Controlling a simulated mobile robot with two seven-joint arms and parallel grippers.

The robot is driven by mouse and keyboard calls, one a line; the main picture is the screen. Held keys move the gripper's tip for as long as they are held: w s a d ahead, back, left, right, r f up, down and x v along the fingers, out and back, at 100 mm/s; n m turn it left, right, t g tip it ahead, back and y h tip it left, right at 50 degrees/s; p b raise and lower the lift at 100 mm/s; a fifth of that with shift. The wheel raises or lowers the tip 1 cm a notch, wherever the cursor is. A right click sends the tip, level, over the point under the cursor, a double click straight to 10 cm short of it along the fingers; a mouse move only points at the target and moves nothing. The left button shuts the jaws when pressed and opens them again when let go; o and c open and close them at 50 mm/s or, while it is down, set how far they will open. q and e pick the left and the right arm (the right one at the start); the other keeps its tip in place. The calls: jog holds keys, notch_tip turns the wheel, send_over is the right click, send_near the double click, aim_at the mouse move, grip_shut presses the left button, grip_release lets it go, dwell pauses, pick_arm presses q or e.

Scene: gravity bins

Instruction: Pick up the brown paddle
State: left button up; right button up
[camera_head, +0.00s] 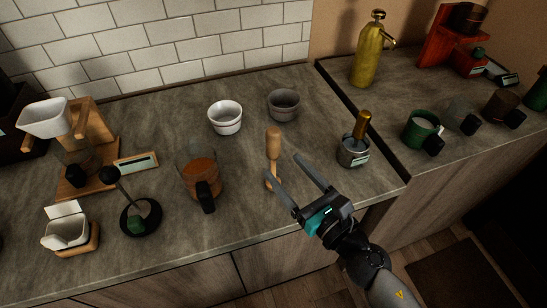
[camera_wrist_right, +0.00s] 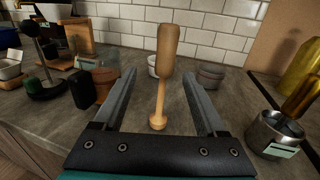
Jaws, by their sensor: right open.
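The brown paddle (camera_head: 273,146) stands upright on the grey counter, with a thick rounded top, a thin stem and a small round foot. In the right wrist view the paddle (camera_wrist_right: 163,75) rises in the middle, between and beyond the two fingers. My right gripper (camera_head: 297,176) is open and empty, its fingers pointing at the paddle from the front right. In the right wrist view the open fingers (camera_wrist_right: 159,92) lie on either side of the paddle's stem in the picture. I cannot tell if they touch it. My left gripper is not in view.
A glass jug with brown contents (camera_head: 201,176) stands left of the paddle. A white cup (camera_head: 225,118) and a grey cup (camera_head: 284,105) stand behind it. A metal tin with a gold-handled tool (camera_head: 352,152) stands to the right. The counter's front edge is near my right gripper.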

aim_at(275, 155)
jog(key=x, duration=0.3)
jog(key=shift+w+a+p, duration=0.2)
jog(key=shift+w+p, duration=0.15)
jog(key=shift+w+a+r, duration=0.1)
jog(key=shift+w+a, duration=0.2)
jog(key=shift+w, duration=0.3)
jog(key=x, duration=0.1)
jog(key=p+x, duration=0.1)
jog(key=x, duration=0.1)
jog(key=shift+w+d+r, duration=0.15)
jog(key=shift+w, duration=0.2)
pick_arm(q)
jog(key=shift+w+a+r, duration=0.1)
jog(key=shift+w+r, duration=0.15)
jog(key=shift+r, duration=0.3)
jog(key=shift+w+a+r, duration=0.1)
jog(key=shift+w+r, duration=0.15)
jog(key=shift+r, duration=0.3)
pick_arm(e)
jog(key=shift+w+a, duration=0.35)
jog(key=shift+w, duration=0.15)
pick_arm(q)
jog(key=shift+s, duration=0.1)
pick_arm(e)
grip_shut()
